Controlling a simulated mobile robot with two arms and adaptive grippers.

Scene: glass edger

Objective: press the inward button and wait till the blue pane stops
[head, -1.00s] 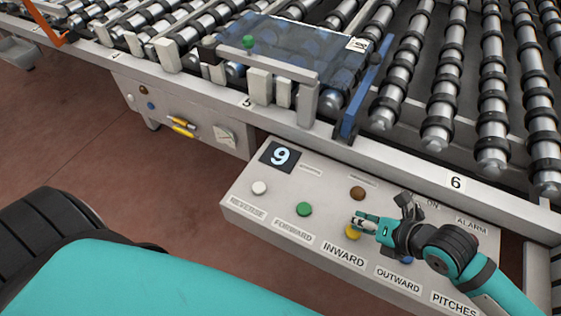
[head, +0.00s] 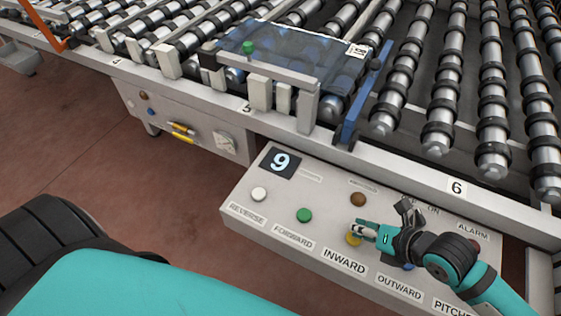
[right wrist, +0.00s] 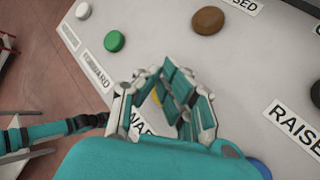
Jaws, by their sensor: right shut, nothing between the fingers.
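The yellow inward button (head: 353,239) sits above the INWARD label on the grey control panel (head: 325,234). My right gripper (head: 360,230) is shut and empty, with its fingertips at the button, partly covering it. I cannot tell whether they touch or press it. In the right wrist view the fingers (right wrist: 160,80) hide most of the yellow button (right wrist: 156,97). The see-through blue pane (head: 300,60) lies on the rollers behind the panel, with a small white label at its right corner and a blue bar at its right side. My left gripper is not in view.
A green button (head: 304,215) and a white button (head: 259,194) are left of the yellow one. A brown button (head: 358,199) is behind it. The conveyor's front rail (head: 400,167) runs behind the panel.

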